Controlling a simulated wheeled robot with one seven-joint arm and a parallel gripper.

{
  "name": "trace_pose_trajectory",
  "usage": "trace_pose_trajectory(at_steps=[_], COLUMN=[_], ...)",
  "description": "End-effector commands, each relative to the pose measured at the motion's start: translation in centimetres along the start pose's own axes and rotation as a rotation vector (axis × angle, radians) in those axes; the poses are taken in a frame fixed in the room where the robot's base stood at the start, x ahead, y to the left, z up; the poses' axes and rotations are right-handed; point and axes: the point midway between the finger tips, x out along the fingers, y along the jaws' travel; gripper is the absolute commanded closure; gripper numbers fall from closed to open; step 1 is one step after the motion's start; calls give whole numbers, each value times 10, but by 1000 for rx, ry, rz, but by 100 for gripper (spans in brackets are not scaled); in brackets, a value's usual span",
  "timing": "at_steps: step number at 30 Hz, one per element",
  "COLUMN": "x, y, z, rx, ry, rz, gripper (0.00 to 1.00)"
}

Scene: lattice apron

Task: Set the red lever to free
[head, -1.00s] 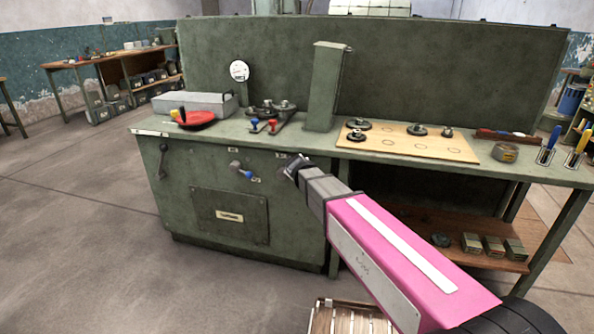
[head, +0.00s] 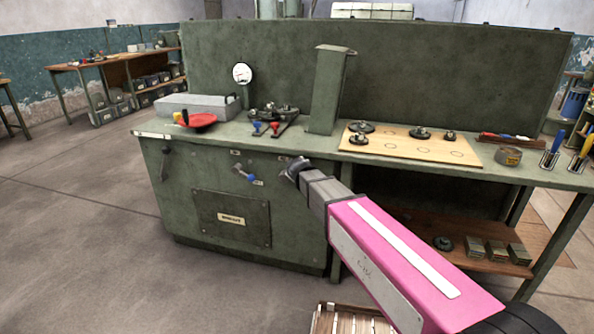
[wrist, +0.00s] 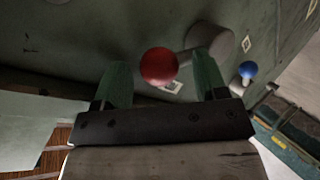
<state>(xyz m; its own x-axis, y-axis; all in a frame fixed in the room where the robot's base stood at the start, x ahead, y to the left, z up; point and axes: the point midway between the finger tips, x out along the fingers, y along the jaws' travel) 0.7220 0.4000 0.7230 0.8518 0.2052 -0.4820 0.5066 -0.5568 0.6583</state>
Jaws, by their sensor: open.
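The red lever ends in a round red knob (wrist: 159,66), with a short grey arm running to a grey hub (wrist: 212,40) on the green cabinet front. My gripper (wrist: 161,75) is open, with one green finger on each side of the knob in the wrist view. I cannot tell whether either finger touches it. In the head view my gripper (head: 293,170) is at the upper front of the cabinet (head: 190,180) and hides the red lever. A small pale label plate (wrist: 173,88) shows behind the knob; its marks are unreadable.
A blue-knobbed lever (head: 244,173) is left of my gripper on the same panel; its knob shows in the wrist view (wrist: 248,69). Small red (head: 275,128) and blue (head: 257,127) handles stand on the bench top above. A slatted wooden crate (head: 345,320) is on the floor.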

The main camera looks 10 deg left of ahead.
Motion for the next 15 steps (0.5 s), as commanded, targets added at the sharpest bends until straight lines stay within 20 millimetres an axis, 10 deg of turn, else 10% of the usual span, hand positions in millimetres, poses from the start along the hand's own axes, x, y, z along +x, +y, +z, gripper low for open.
trace_pose_trajectory(at_steps=[15], x=[-77], y=[0], z=[1], rx=[0], ry=[3], rz=[0], gripper=[34])
